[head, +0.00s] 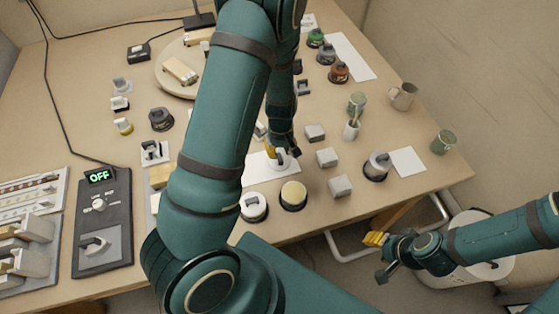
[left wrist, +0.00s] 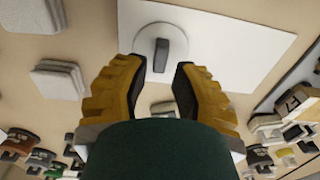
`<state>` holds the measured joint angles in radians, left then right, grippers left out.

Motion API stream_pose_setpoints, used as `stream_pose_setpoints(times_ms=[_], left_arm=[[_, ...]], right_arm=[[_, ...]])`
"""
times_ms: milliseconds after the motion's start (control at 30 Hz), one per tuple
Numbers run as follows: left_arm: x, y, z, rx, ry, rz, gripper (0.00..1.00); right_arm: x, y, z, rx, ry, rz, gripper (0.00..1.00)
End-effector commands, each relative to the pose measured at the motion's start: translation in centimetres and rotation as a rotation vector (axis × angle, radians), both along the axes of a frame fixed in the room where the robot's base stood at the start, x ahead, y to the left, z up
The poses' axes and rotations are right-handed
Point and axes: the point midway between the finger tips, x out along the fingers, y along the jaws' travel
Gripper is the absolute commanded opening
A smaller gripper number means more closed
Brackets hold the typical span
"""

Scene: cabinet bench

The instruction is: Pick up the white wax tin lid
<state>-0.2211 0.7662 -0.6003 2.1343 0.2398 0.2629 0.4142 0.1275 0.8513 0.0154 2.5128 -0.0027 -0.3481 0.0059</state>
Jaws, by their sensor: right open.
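A round white lid with an upright dark grey grip lies on a white sheet (head: 258,172). The lid (left wrist: 148,34) is clear in the left wrist view; in the head view it shows partly (head: 281,161) beside my left gripper (head: 276,151). In the left wrist view my left gripper (left wrist: 160,68) is open, its yellow fingers apart, with the lid's grip just beyond and between the tips; I see no contact. An uncovered tin with cream-coloured contents (head: 293,194) stands near the sheet. My right gripper (head: 377,257) is open and empty beyond the table's front edge.
A lidded tin (head: 253,206) stands left of the open tin. Several grey blocks (head: 327,157) stand to the right, then another lidded tin (head: 377,166) and a metal cup (head: 403,96).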

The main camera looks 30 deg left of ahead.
Motion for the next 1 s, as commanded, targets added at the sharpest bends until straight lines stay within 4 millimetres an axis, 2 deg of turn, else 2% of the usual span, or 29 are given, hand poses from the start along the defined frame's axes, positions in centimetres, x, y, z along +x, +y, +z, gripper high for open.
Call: stream_pose_setpoints(times_ms=[167, 400, 667, 700, 767, 1000], left_arm=[[0.1, 0.3, -1.5, 0.001, 0.001, 0.001, 0.25], [0.2, 0.6, -4.9, 0.001, 0.002, 0.001, 0.25], [0.2, 0.5, -5.1, 0.000, 0.000, -0.001, 0.25], [0.2, 0.5, -5.1, 0.000, 0.000, -0.001, 0.22], [0.2, 0.5, -5.1, 0.000, 0.000, -0.001, 0.01], [0.2, 0.5, -5.1, 0.000, 0.000, 0.000, 0.00]], right_arm=[[0.1, 0.0, -0.6, 0.000, -0.002, 0.000, 0.47], [0.3, 0.0, -1.8, -0.001, -0.008, -0.001, 0.47], [0.4, 0.0, -1.8, -0.001, -0.009, -0.001, 0.47], [0.4, 0.0, -1.8, -0.001, -0.009, -0.001, 0.47], [0.4, 0.0, -1.8, -0.001, -0.009, -0.001, 0.47], [0.4, 0.0, -1.8, -0.001, -0.009, -0.001, 0.47]])
